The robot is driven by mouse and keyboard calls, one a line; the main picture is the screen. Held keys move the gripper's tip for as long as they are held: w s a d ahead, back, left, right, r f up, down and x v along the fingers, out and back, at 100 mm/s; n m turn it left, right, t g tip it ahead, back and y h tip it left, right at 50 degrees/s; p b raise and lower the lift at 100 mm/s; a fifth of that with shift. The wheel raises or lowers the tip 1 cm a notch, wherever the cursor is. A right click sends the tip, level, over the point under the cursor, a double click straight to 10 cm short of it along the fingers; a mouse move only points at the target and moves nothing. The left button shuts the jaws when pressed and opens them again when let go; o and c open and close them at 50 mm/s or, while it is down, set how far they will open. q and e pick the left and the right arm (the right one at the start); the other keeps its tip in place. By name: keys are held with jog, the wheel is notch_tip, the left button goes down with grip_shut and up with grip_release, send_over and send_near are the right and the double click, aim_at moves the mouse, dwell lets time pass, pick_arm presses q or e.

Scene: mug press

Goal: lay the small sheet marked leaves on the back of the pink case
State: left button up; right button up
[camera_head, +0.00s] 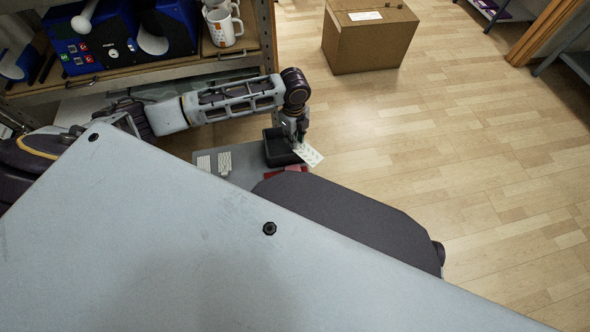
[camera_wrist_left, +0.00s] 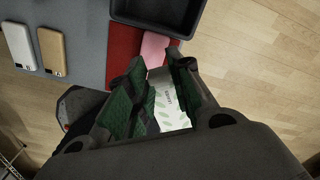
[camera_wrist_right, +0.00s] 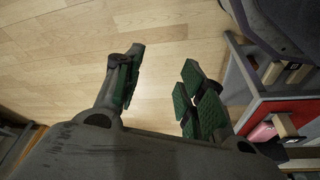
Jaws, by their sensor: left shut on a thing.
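My left gripper (camera_head: 297,139) is shut on the small white sheet marked leaves (camera_head: 310,155), holding it by one edge. In the left wrist view the sheet (camera_wrist_left: 170,108) shows green leaf prints and small lettering between my left fingers (camera_wrist_left: 160,88). The pink case (camera_wrist_left: 154,48) lies flat on a red mat (camera_wrist_left: 122,55), just beyond the fingertips and beside a black tray. In the head view the pink case (camera_head: 297,168) is mostly hidden. My right gripper (camera_wrist_right: 158,88) is open and empty over the floor.
The black tray (camera_head: 284,157) stands on a grey surface (camera_head: 238,178). A white case (camera_wrist_left: 18,45) and a tan case (camera_wrist_left: 52,50) lie farther left. A shelf with mugs (camera_head: 224,27) is behind my left arm, and a cardboard box (camera_head: 369,42) is on the floor.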

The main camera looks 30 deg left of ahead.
pick_arm(q)
notch_tip(320, 180, down, 8)
jog(key=m+b, duration=0.5)
jog(key=m, duration=0.1)
jog(key=shift+s+a+m, duration=0.3)
pick_arm(e)
jog(key=s+a+r+t+y, duration=0.1)
jog(key=a+r+y, duration=0.1)
jog(key=a+r, duration=0.2)
jog(key=shift+s+a+y, duration=0.3)
jog(key=shift+a, duration=1)
jog(key=shift+t, duration=0.3)
